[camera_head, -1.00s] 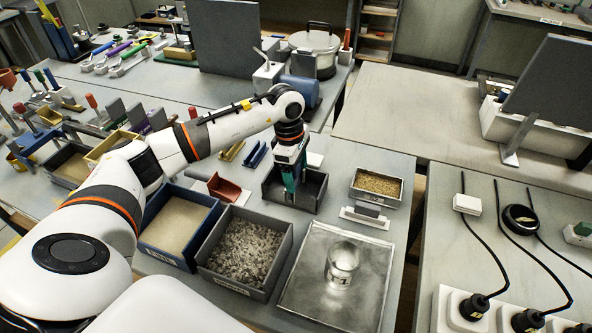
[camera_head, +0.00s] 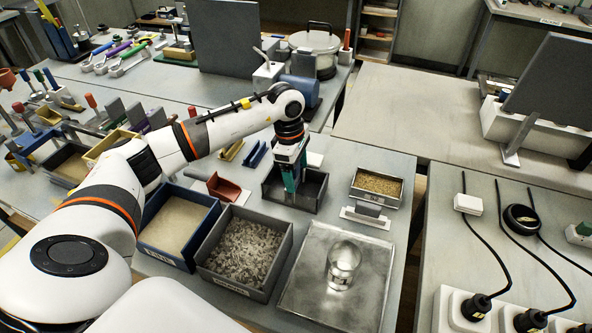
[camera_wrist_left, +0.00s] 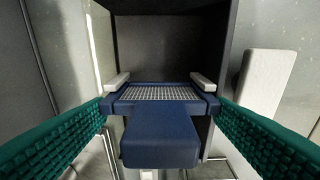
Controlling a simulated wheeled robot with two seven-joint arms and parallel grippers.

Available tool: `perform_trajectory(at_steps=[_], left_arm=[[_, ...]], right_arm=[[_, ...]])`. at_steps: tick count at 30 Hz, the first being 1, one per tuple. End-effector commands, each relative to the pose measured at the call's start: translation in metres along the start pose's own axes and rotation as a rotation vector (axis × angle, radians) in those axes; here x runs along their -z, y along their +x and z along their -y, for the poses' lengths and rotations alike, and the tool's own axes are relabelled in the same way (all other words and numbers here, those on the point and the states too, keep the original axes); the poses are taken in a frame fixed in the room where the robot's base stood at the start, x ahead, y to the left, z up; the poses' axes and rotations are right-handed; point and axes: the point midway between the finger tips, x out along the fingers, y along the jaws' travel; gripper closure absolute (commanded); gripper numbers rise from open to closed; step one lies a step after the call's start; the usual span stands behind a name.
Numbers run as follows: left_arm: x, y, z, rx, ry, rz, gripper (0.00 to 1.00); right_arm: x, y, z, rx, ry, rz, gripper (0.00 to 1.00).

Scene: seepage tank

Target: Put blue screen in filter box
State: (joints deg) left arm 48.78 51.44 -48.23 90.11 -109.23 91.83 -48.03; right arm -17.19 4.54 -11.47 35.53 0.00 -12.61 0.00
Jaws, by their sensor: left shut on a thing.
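The dark grey open box (camera_head: 314,198), which looks like the filter box, stands on the table near the middle of the head view. My left gripper (camera_head: 291,186) is over it, pointing down. In the left wrist view the blue screen (camera_wrist_left: 158,94), with a grey mesh and a blue tab (camera_wrist_left: 161,140), lies between my green fingers. The gripper is shut on it. The box's dark interior (camera_wrist_left: 165,45) shows behind the screen, with pale blocks beside its ends. Whether the screen touches the box I cannot tell. My right gripper is not in view.
A blue bin of sand (camera_head: 167,258) and a grey bin of pale pieces (camera_head: 228,280) stand in front left. A small tray of yellow grains (camera_head: 376,187) is to the right. A glass beaker (camera_head: 343,264) stands on a metal tray (camera_head: 318,301). Red scoop (camera_head: 224,187) lies left.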

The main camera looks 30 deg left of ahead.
Motion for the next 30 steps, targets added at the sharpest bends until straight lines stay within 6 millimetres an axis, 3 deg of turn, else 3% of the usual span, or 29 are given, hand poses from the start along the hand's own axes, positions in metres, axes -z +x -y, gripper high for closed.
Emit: perform_trajectory(at_steps=[15, 16, 20, 30], left_arm=[[-0.0002, 0.0118, -0.0039, -0.014, 0.002, 0.003, 0.47], [0.0000, 0.0104, -0.0038, -0.014, 0.002, 0.003, 0.20], [0.0002, 0.0105, -0.0041, -0.015, 0.002, 0.003, 0.00], [0.0012, 0.0108, -0.0050, -0.019, 0.004, 0.001, 0.00]], right_arm=[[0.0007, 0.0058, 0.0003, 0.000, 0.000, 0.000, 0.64], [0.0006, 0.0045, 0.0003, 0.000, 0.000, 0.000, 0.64], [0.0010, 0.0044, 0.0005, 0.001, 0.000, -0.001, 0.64], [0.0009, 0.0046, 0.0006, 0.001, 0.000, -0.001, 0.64]])
